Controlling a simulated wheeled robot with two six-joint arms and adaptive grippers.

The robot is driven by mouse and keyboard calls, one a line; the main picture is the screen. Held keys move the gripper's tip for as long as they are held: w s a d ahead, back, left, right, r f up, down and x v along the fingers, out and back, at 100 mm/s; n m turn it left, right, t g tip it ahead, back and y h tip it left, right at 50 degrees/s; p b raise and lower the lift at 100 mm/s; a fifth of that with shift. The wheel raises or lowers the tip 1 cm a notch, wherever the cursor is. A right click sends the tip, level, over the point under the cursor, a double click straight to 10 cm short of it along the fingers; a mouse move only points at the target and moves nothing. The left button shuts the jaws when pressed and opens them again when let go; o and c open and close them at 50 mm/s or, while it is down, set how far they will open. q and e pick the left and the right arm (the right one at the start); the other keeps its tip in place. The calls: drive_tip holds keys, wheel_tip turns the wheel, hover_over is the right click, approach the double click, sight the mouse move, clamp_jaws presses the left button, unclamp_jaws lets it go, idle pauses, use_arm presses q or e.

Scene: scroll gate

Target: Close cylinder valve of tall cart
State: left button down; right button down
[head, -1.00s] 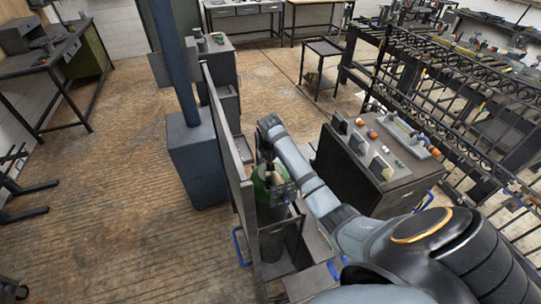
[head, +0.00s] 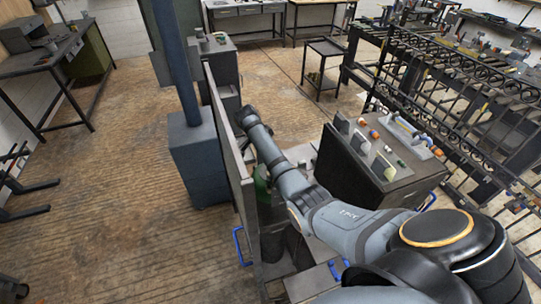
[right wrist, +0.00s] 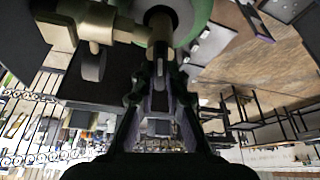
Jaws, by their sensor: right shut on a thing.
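The tall cart (head: 224,140) with its long upright panel stands in the middle of the head view. A green-topped gas cylinder (head: 262,187) stands in it, partly covered by my right arm. In the right wrist view the cylinder's green shoulder (right wrist: 203,12) shows at the top, with a brass valve fitting (right wrist: 92,22) and a dark round valve part (right wrist: 160,20). My right gripper (right wrist: 160,85) is at the valve, its fingers shut on a dark part of it. The exact contact is too dark to make out. My left gripper is out of view.
A dark cabinet (head: 352,175) with small parts on top stands close on the right. A blue-grey post on a box base (head: 198,160) stands to the left of the cart. Iron gate panels (head: 450,90) fill the right side. The wooden floor (head: 110,200) at left is open.

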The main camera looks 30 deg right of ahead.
drive_tip(key=shift+w+r+m+g+b, duration=0.15)
drive_tip(key=shift+m+g+b, duration=0.5)
drive_tip(key=shift+m, duration=1.15)
drive_tip(key=c, duration=1.4)
unclamp_jaws()
